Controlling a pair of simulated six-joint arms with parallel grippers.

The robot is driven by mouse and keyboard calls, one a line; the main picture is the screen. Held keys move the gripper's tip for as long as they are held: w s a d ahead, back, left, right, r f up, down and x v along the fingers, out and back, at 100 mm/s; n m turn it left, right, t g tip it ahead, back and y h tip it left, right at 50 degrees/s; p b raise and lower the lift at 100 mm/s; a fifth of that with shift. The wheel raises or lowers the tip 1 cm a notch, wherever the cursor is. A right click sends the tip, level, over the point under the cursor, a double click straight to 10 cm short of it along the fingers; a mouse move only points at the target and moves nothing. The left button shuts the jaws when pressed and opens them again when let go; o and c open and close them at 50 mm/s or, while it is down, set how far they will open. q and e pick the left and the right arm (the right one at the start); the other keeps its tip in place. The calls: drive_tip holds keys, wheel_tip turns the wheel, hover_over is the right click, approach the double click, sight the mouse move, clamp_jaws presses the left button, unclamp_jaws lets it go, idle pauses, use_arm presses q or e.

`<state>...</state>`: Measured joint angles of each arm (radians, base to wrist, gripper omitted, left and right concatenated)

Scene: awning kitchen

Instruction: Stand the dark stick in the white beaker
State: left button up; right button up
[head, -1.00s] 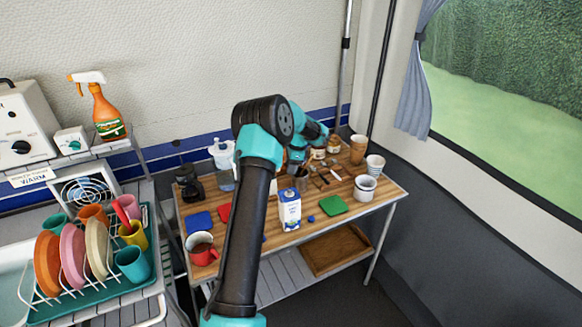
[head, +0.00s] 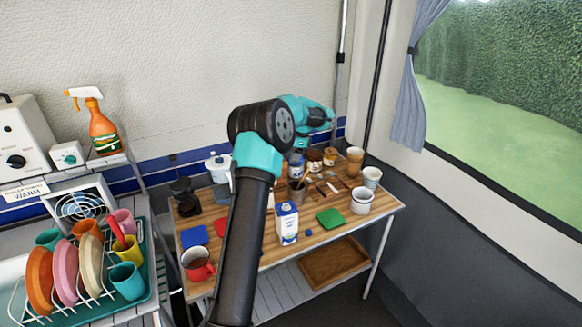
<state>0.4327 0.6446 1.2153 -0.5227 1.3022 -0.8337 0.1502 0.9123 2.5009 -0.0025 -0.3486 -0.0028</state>
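Several short, thin items (head: 332,187) lie on the wooden table; I cannot tell which one is the dark stick. A white vessel with a dark rim (head: 362,198) stands at the table's right and may be the beaker. A pale cup (head: 371,177) stands just behind it. My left gripper (head: 328,118) is raised above the back of the table, apart from these things. Its fingers are too small and hidden to read. My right gripper is out of view.
A milk carton (head: 287,222), green pad (head: 330,218), blue pad (head: 194,236) and red mug (head: 197,264) stand or lie nearer the front. Jars (head: 315,160) and a brown cup stack (head: 354,162) line the back. A dish rack (head: 85,290) is at left.

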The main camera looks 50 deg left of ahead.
use_arm(q)
drive_tip(key=shift+w+d+r, duration=0.1)
drive_tip(key=shift+r, duration=0.5)
